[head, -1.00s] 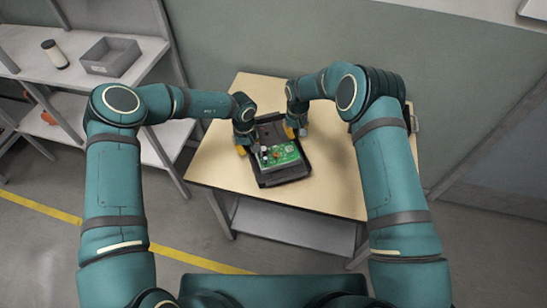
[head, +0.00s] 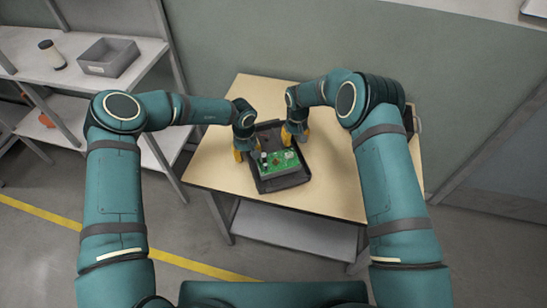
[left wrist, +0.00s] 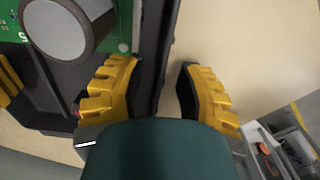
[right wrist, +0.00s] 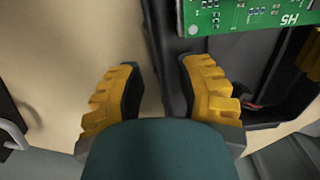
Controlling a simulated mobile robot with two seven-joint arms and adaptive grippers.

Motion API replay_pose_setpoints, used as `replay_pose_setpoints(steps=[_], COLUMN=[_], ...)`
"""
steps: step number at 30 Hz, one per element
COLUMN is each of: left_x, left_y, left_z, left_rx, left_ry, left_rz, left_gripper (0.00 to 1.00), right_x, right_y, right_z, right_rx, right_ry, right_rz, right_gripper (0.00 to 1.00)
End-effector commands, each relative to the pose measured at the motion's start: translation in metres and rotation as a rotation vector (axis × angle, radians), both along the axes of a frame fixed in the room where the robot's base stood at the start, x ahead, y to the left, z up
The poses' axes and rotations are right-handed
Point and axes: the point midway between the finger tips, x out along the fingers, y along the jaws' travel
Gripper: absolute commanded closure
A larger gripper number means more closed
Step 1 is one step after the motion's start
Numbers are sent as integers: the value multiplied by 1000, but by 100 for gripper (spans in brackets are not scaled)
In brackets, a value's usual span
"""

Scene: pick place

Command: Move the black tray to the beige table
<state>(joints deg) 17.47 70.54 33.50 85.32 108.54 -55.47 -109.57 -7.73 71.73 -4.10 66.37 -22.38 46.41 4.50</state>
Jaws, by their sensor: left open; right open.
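The black tray (head: 284,183) rests on the beige table (head: 335,185), slightly rotated, with a green circuit board (head: 279,162) lying in it. My left gripper (head: 246,152) is open at the tray's left side. In the left wrist view, its yellow fingers (left wrist: 158,95) stand on either side of the tray's wall (left wrist: 155,45), with a gap on the outer side. My right gripper (head: 295,135) is open at the tray's right side. In the right wrist view, its fingers (right wrist: 160,90) also straddle the tray's wall (right wrist: 163,50). Both grippers hide parts of the rim.
A white shelf (head: 140,72) at the left carries a grey bin (head: 108,58) and a pale cylinder with a dark end (head: 53,55). A wall stands behind the table. The table's front and right areas are bare.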

Motion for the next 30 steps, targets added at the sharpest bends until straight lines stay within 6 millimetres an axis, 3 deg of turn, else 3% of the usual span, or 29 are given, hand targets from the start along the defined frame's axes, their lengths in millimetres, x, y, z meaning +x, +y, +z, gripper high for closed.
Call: replay_pose_setpoints(steps=[5, 19, 26, 30], left_x=[1, 0, 0, -1], left_y=[0, 0, 0, 0], left_z=[15, 102, 119, 120], left_rx=[0, 0, 0, 0], left_ry=[-2, -2, 0, 0], left_rz=[0, 1, -1, -1], left_gripper=[66, 66, 66, 66], right_x=[0, 0, 0, 1], right_y=[0, 0, 0, 0], right_z=[0, 0, 1, 14], right_rx=[0, 0, 0, 0], right_ry=[0, 0, 0, -2], right_rz=[0, 0, 0, 0], right_gripper=[66, 66, 66, 66])
